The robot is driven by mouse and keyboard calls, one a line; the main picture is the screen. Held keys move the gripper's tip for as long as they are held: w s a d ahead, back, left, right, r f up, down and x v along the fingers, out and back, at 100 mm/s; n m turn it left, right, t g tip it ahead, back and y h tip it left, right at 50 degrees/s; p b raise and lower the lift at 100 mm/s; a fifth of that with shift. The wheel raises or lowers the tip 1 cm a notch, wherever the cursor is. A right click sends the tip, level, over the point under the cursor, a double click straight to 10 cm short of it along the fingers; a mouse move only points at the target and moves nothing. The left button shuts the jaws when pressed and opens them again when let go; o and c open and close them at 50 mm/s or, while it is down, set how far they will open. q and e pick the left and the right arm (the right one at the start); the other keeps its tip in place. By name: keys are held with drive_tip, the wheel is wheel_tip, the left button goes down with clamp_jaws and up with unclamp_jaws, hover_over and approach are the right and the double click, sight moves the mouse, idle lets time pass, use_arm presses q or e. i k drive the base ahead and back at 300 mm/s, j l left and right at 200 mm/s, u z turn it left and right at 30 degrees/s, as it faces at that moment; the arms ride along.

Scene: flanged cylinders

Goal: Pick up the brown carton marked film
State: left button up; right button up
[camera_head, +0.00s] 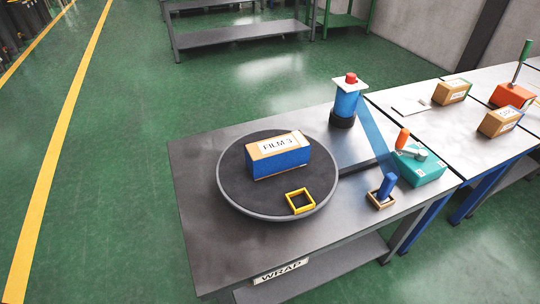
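A brown carton (277,144) with a white label reading "FILM 3" sits on the round dark turntable (235,195) on the near table. Blue covers the lower part of its sides, and brown cardboard shows at the top. Nothing is touching it from above. A yellow square frame (300,201) lies on the turntable just in front of the carton. Neither of my grippers is in the head view.
A blue film roll (346,101) with a red knob stands behind right, a blue strip running from it toward a teal device (419,165). A blue-handled tool (386,187) stands at right. More cartons (451,92) sit on the far right tables. The table's left side is clear.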

sight(260, 150)
drive_tip(key=z, duration=1.55)
drive_tip(key=u, duration=1.55)
drive_tip(key=k+l+z, duration=0.15)
drive_tip(key=z, duration=0.25)
drive_tip(key=l+z, duration=0.45)
drive_tip(key=k+j, duration=0.05)
